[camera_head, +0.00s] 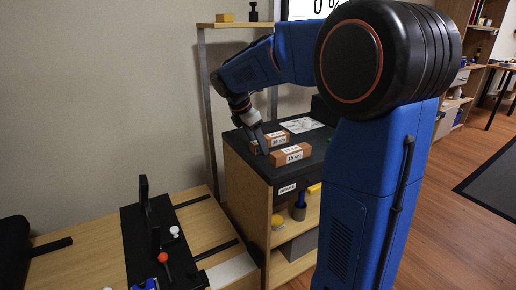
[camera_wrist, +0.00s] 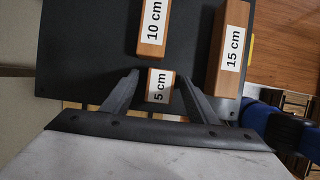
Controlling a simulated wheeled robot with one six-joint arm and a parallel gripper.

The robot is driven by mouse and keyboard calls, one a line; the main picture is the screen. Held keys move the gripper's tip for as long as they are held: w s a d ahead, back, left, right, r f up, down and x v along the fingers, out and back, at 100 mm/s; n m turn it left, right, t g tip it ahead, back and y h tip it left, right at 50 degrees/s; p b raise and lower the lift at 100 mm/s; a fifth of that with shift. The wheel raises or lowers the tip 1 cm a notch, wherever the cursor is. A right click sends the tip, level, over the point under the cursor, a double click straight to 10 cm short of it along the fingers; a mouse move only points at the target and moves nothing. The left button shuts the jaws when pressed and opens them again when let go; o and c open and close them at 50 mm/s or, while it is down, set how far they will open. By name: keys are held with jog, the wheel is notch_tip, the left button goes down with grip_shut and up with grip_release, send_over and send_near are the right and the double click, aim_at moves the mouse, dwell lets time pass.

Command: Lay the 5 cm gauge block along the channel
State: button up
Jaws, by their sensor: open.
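The 5 cm gauge block (camera_wrist: 160,86) is a short wooden block with a white "5 cm" label, on a dark top in the wrist view. My gripper (camera_wrist: 159,77) is open, with one finger on each side of this block; I cannot tell whether they touch it. In the head view my gripper (camera_head: 262,149) points down at the dark cabinet top (camera_head: 262,170), and the 5 cm block is mostly hidden there. On the lower table at left is a black panel (camera_head: 133,225) with upright black plates; I cannot make out the channel for certain.
The 10 cm block (camera_wrist: 153,28) lies just beyond the 5 cm block, and the 15 cm block (camera_wrist: 232,45) lies to its right. A white sheet (camera_head: 303,125) is at the back of the cabinet top. A red-topped knob (camera_head: 163,257) and white knob (camera_head: 174,231) stand by the panel.

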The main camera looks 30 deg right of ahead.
jog(key=shift+c, duration=0.7)
jog(key=c, duration=1.1)
